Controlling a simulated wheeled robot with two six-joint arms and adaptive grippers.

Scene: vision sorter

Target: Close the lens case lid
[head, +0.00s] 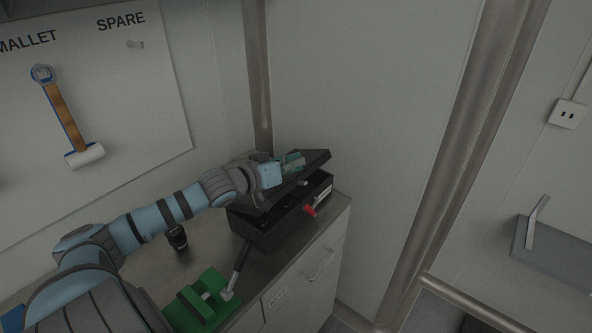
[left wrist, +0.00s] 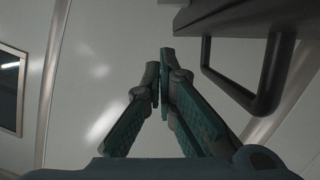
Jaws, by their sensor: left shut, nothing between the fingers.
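The black lens case (head: 268,232) stands at the far end of the cabinet top. Its lid (head: 312,162) is tilted, partly open, with a wedge-shaped gap on the right side where part of the inside shows. My left gripper (head: 294,160) is at the upper side of the lid, overlapping it in the head view; I cannot tell whether it touches. In the left wrist view the gripper's teal fingers (left wrist: 164,60) meet at the tips with nothing between them. A dark edge with a black handle (left wrist: 240,95) is close to their right. My right gripper is not in view.
A small red part (head: 310,210) is at the case's right side. A black cylinder (head: 177,238) and a green holder (head: 190,306) with a dark-handled tool (head: 238,265) stand nearer on the cabinet top. A mallet (head: 62,112) hangs on the wall board. A vertical post (head: 257,80) rises behind the case.

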